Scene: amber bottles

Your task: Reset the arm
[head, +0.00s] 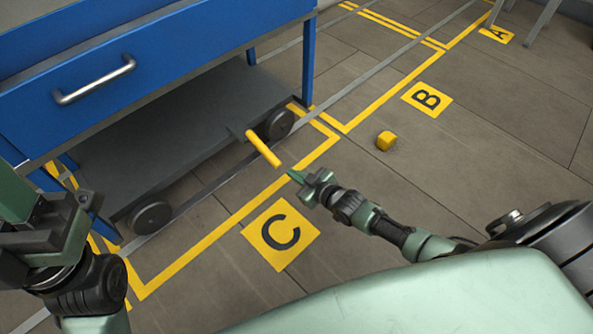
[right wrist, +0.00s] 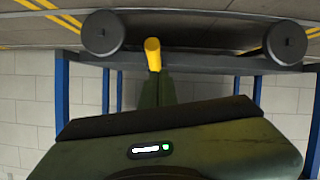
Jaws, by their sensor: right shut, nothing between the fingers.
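My right arm reaches from the lower right in the head view. Its gripper (head: 296,176) is shut and empty, just off the near end of a yellow pedal or lever (head: 263,148) on the blue cart (head: 150,85). A small gap shows between them in the head view. In the right wrist view the closed fingers (right wrist: 156,92) point at the yellow lever (right wrist: 153,55), overlapping its end. My left arm stands at the left edge of the head view, in front of the cart; its fingertips are not in sight.
The cart has a drawer handle (head: 95,80), a low grey shelf and wheels (head: 279,124). Yellow floor tape outlines its bay. Floor plates C (head: 281,258), B (head: 427,97) and A (head: 496,34) lie alongside.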

